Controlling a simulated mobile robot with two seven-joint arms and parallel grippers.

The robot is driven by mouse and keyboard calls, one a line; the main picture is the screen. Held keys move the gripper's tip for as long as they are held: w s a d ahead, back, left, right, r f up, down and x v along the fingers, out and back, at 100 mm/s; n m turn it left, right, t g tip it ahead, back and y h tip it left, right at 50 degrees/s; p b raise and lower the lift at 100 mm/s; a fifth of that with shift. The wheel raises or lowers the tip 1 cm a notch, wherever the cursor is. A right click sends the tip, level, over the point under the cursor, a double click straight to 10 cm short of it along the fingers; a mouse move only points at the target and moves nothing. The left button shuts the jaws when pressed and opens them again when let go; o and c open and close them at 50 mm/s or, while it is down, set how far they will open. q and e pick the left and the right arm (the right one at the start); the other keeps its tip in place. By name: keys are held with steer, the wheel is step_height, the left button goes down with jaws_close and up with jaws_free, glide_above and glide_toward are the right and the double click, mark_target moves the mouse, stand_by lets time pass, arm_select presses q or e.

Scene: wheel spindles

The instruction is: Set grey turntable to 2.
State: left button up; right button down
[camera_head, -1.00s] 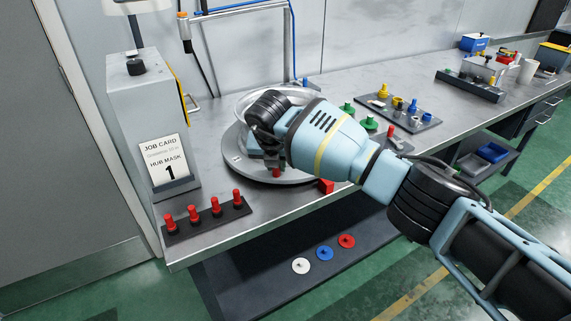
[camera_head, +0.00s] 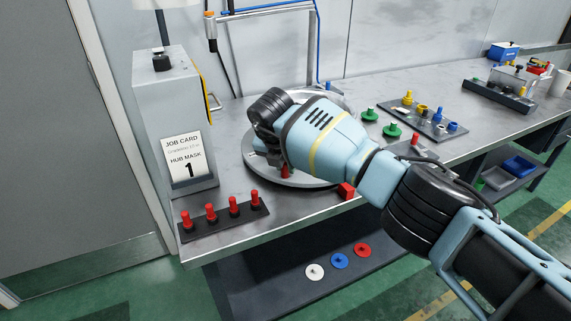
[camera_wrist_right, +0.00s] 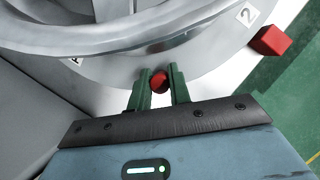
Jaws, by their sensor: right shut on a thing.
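The grey turntable (camera_head: 257,173) lies on the bench, with a raised ring on its disc; my right arm covers much of it in the head view. In the right wrist view its rim (camera_wrist_right: 110,72) carries a white label reading 2 (camera_wrist_right: 248,15) and another, partly seen label (camera_wrist_right: 76,60). A fixed-looking red block (camera_wrist_right: 270,42) sits just outside the rim near the 2, right of my gripper. My right gripper (camera_wrist_right: 161,78) is shut on a red round-topped peg (camera_wrist_right: 159,83) at the rim. My left gripper is out of view.
A rack of red pegs (camera_head: 222,228) lies in front. Green spindle parts (camera_head: 392,131) and a parts tray (camera_head: 432,125) lie right. Coloured discs (camera_head: 340,261) are below.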

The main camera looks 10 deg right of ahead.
steer(key=c, duration=1.3)
jaws_free()
steer(key=v, duration=0.8)
steer(key=shift+p, duration=0.4)
steer(key=shift+d+f, duration=0.1)
